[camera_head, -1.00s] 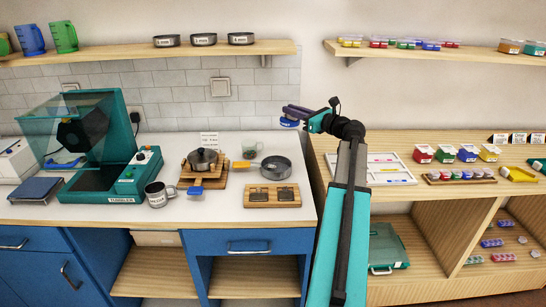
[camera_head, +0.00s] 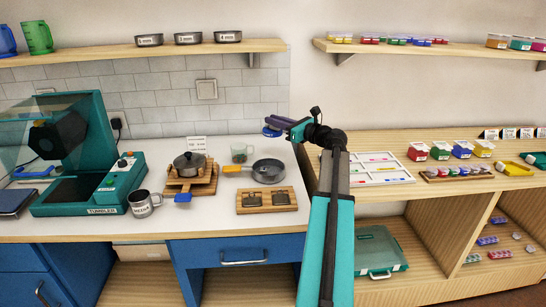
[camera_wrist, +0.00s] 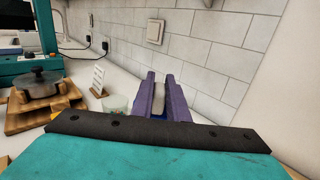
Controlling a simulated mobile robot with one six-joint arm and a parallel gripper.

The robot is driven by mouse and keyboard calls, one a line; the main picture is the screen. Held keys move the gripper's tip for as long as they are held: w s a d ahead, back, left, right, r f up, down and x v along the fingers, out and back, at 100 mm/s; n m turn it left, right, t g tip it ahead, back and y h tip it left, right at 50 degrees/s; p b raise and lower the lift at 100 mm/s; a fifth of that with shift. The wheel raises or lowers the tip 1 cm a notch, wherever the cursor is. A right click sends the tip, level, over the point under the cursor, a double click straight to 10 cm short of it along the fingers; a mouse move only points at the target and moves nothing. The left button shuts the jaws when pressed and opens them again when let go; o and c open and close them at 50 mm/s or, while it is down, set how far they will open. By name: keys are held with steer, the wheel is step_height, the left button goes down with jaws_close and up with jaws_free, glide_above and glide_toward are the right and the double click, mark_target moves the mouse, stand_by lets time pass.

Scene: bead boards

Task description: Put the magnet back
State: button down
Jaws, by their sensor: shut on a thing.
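My gripper (camera_head: 274,127) has purple fingers and is at the back right of the white counter, near the tiled wall. It is shut on a small blue thing, which looks like the magnet (camera_head: 270,133). The blue piece shows at the fingertips, in the air above the counter. In the wrist view, my gripper (camera_wrist: 164,94) points along the wall, and a little blue of the magnet (camera_wrist: 181,117) shows between the fingers. Most of it is hidden by the fingers.
A pot (camera_head: 189,164) on a wooden stand, a clear cup (camera_head: 241,153), a pan (camera_head: 269,171) and a wooden board (camera_head: 267,200) stand on the counter. A teal tumbler machine (camera_head: 75,194) is at left. A white tray (camera_head: 366,168) lies on the wooden bench at right.

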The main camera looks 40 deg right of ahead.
mark_target(276, 136)
steer(key=shift+s+f, duration=0.1)
steer(key=shift+f, duration=2.9)
steer(key=shift+f, duration=1.9)
steer(key=c, duration=1.7)
jaws_free()
steer(key=shift+f, duration=0.15)
steer(key=shift+s, duration=0.15)
steer(key=s, duration=0.7)
steer(key=s+d, duration=0.1)
steer(key=s, duration=0.3)
steer(key=shift+s+b, duration=0.35)
steer(key=shift+b, duration=0.05)
